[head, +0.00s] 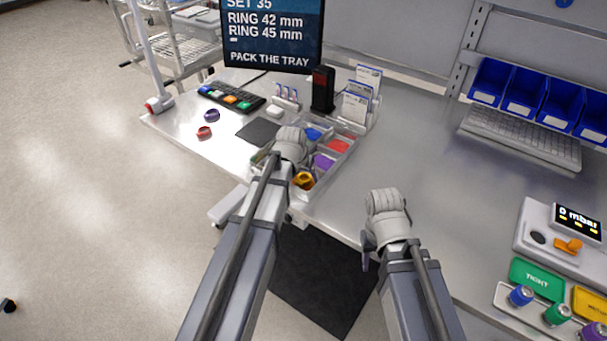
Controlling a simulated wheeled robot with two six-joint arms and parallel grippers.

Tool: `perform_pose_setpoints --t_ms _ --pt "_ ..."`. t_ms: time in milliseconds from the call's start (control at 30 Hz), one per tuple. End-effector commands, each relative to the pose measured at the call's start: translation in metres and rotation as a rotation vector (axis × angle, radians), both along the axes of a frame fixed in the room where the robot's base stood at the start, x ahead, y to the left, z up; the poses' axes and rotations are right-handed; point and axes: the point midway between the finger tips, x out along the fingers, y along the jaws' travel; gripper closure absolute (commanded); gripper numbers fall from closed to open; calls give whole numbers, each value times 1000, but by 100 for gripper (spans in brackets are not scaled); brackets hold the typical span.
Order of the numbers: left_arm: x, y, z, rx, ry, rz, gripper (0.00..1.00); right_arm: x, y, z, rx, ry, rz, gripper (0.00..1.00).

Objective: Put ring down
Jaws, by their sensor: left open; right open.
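A purple ring (211,115) and a red ring (204,132) lie apart on the left part of the bench. A gold ring-like piece (303,180) sits at the front of the clear compartment tray (348,150), by my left gripper. The tray holds blue, red and purple pieces in its compartments. My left gripper (290,143) is open over the tray's left side and hides part of it; its fingertips are hard to make out. My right gripper (386,208) is open and empty above the bench's front edge, right of the tray.
A screen (272,35) reads "RING 42 mm", "RING 45 mm", "PACK THE TRAY". Blue bins (521,90) and a gauge (565,232) are right. The middle bench is clear.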

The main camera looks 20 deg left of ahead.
Motion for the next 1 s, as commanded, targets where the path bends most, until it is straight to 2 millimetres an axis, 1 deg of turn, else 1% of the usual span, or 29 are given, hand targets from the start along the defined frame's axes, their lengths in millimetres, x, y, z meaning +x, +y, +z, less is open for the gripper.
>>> perform_pose_setpoints --t_ms 33,167,633,800,967,1000 --pt "-3 0 9 0 0 0 17 0 0 9 0 0 0 50" --pt "-9 1 25 0 0 0 17 0 0 25 0 0 0 50" --pt "-37 3 93 0 0 0 17 0 0 93 0 0 2 50" --pt "-43 4 105 0 0 0 17 0 0 105 0 0 2 50" --pt "-44 3 106 0 1 -1 17 0 0 106 0 0 1 50" --pt "-47 0 105 1 7 -5 17 0 0 105 0 0 1 50"
